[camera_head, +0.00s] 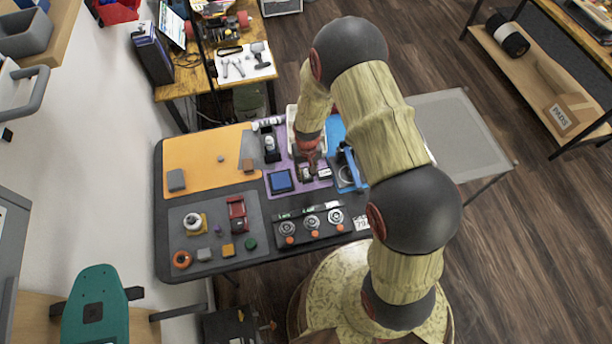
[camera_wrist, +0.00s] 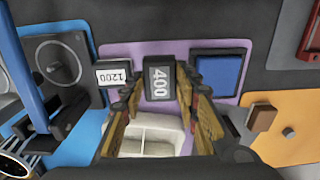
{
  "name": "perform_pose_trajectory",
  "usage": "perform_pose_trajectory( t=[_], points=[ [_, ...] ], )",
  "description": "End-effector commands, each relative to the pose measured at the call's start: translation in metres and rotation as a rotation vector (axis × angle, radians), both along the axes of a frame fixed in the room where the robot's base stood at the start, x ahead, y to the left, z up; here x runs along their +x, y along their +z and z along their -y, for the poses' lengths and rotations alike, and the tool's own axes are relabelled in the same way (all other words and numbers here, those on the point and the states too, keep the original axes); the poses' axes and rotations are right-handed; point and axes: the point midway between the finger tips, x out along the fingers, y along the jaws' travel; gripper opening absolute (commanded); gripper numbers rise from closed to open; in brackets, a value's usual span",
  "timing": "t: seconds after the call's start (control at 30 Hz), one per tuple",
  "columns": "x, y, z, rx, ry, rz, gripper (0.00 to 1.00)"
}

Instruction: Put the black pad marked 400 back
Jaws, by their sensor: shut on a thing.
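The black pad marked 400 (camera_wrist: 159,82) is between the fingers of my gripper (camera_wrist: 158,92) in the wrist view, its white number facing the camera. My gripper is shut on it. In the head view my gripper (camera_head: 308,163) is low over the purple mat (camera_wrist: 180,50), and the arm and fingers mostly hide the pad. A block marked 1200 (camera_wrist: 114,75) lies just left of the pad in the wrist view. A blue square pad (camera_wrist: 220,76) in a dark frame lies to the right. I cannot tell whether the held pad touches the mat.
A white two-part tray (camera_wrist: 150,136) stands close by the fingers. A blue-framed device (camera_head: 348,168) stands to the right on a blue mat. A dark panel with several knobs (camera_head: 313,226) lies at the front. The orange mat (camera_head: 195,153) has free room.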

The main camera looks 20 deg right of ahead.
Motion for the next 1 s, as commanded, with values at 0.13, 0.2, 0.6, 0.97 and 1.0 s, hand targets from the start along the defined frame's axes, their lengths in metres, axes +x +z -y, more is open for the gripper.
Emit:
perform_pose_trajectory(
  t=[0.13,0.2,0.6,0.97,1.0],
  points=[
    [0.005,-0.012,0.000,0.000,0.000,-0.003,0.07],
    [0.004,-0.023,0.000,0.000,0.000,-0.003,0.07],
    [0.005,-0.037,0.000,0.000,0.000,0.000,0.07],
    [0.005,-0.039,0.000,0.000,0.000,0.000,0.39],
    [0.005,-0.039,0.000,0.000,0.000,0.000,0.39]
  ],
)
